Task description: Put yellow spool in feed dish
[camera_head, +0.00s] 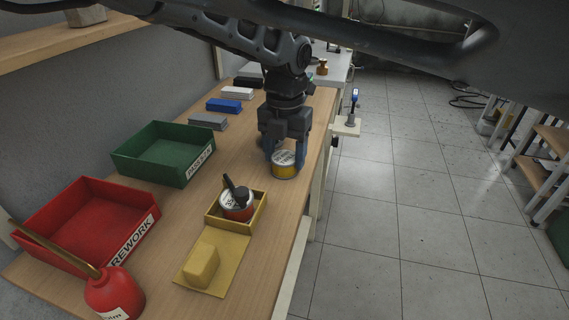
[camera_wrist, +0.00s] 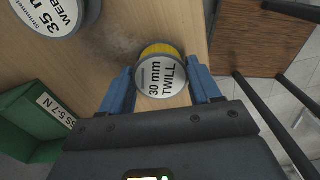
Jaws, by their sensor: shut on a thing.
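The yellow spool (camera_head: 285,164) has a white top labelled "30 mm TWILL". It also shows in the wrist view (camera_wrist: 161,75). My gripper (camera_head: 287,157) is shut on it, with one blue finger on each side. The spool is at or just above the wooden bench near its right edge; I cannot tell whether it touches. A shallow yellow open box (camera_head: 221,218) stands nearer on the bench and holds a red and white can (camera_head: 236,207) with a black part on top. No feed dish is clearly recognisable.
A green tray (camera_head: 163,170) and a red REWORK tray (camera_head: 52,238) line the left. A red oil can (camera_head: 113,295) and yellow block (camera_head: 202,264) are in front. A "35 mm" labelled round item (camera_wrist: 51,12) shows in the wrist view. Bare wood lies between box and green tray.

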